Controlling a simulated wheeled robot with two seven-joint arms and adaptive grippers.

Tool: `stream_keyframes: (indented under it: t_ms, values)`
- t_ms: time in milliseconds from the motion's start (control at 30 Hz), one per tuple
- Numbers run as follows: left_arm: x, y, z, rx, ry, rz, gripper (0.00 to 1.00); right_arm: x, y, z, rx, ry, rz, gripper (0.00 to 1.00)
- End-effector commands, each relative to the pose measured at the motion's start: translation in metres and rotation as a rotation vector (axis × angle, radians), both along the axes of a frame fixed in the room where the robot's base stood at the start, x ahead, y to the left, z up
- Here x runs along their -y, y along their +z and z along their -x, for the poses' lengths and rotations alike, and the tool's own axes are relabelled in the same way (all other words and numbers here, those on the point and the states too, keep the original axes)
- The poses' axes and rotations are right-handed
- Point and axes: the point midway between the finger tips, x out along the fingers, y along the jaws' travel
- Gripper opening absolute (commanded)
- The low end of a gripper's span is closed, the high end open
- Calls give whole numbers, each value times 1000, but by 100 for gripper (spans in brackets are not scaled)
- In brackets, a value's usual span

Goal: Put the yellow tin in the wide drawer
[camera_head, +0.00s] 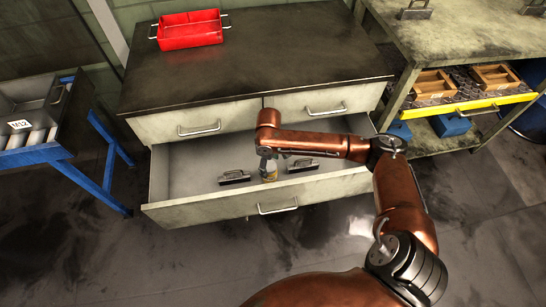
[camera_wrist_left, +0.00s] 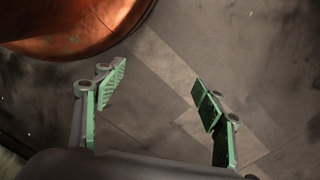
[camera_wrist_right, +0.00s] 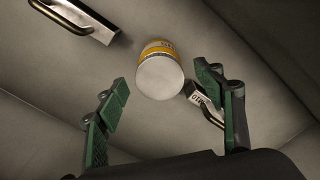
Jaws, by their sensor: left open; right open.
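The yellow tin (camera_head: 270,176) is inside the open wide drawer (camera_head: 185,212), between two dark handled blocks. In the right wrist view the tin (camera_wrist_right: 160,72) shows a pale round top and a yellow band, and it rests on the drawer floor. My right gripper (camera_head: 267,164) reaches down into the drawer over the tin. Its fingers are open, one to each side of the tin's near edge, with gaps visible. In the head view the gripper partly hides the tin. My left gripper (camera_wrist_left: 158,82) is open and empty above the floor, outside the head view.
Two handled blocks (camera_head: 234,177) and (camera_head: 302,165) lie beside the tin. Two closed smaller drawers (camera_head: 195,127) and (camera_head: 322,106) sit above. A red tray (camera_head: 190,30) stands on the cabinet top. A workbench with a yellow-edged drawer (camera_head: 470,105) is at right.

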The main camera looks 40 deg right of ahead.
Motion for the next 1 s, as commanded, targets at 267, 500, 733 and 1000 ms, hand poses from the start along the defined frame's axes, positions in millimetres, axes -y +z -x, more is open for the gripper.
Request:
stream_keyframes:
  t_ms: [267, 500, 733, 1000]
  values:
    - [-9, -47, 10, 0, -2, -15, 64, 0, 38, -1, 4, 0, 0, 62]
    - [-14, -68, 16, 1, -1, -21, 64, 0, 50, 0, 1, 0, 1, 62]
    - [-15, -72, 17, -1, -2, -22, 64, 0, 51, 0, 0, 0, 0, 62]
    - [-15, -72, 18, 5, -3, -23, 64, -1, 63, 0, 10, 1, -2, 62]
